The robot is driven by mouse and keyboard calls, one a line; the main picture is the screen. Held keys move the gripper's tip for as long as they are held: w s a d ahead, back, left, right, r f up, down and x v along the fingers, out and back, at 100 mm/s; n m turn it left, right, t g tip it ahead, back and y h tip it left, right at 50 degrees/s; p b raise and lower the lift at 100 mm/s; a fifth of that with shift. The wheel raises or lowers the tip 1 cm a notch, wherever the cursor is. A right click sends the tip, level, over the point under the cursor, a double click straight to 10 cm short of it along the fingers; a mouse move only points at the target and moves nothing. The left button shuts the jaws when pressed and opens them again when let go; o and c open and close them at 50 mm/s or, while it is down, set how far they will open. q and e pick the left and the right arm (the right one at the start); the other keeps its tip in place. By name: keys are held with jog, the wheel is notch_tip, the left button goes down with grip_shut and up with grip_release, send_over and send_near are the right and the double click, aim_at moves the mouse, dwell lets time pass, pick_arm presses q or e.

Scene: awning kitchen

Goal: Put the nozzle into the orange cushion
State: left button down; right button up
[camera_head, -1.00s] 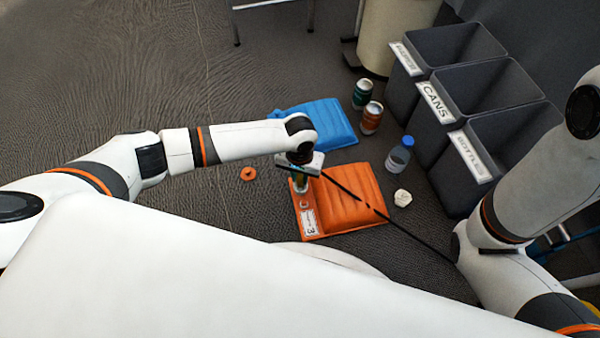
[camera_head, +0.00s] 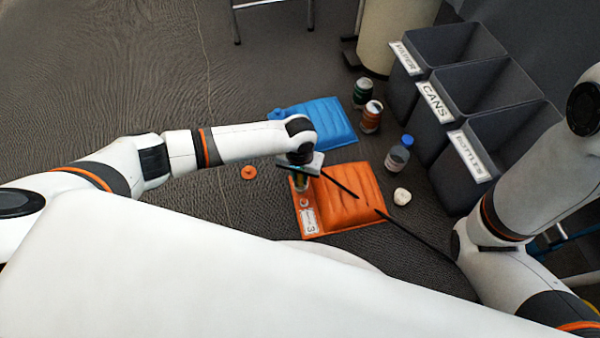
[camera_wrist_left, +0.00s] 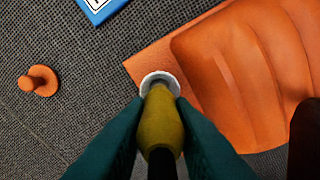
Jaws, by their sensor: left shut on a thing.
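The orange cushion (camera_head: 350,195) lies flat on the floor, with a white label at its left edge. My left gripper (camera_head: 300,182) is above the cushion's left edge, pointing down. In the left wrist view its teal fingers are shut on the yellow nozzle (camera_wrist_left: 160,122). The far end of the nozzle overlaps a white ring (camera_wrist_left: 160,79) at the cushion's (camera_wrist_left: 225,70) edge; I cannot tell whether it is inside or only above it.
An orange plug (camera_head: 249,173) lies left of the cushion; a blue cushion (camera_head: 322,120) lies behind. Two cans (camera_head: 371,117), a bottle (camera_head: 398,156) and a white crumpled thing (camera_head: 402,195) stand or lie before grey bins (camera_head: 480,110). Black rod-like pieces (camera_head: 415,238) cross the cushion's right side.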

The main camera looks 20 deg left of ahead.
pick_arm(q)
jog(key=shift+f, duration=1.35)
jog(key=c, duration=0.7)
grip_release()
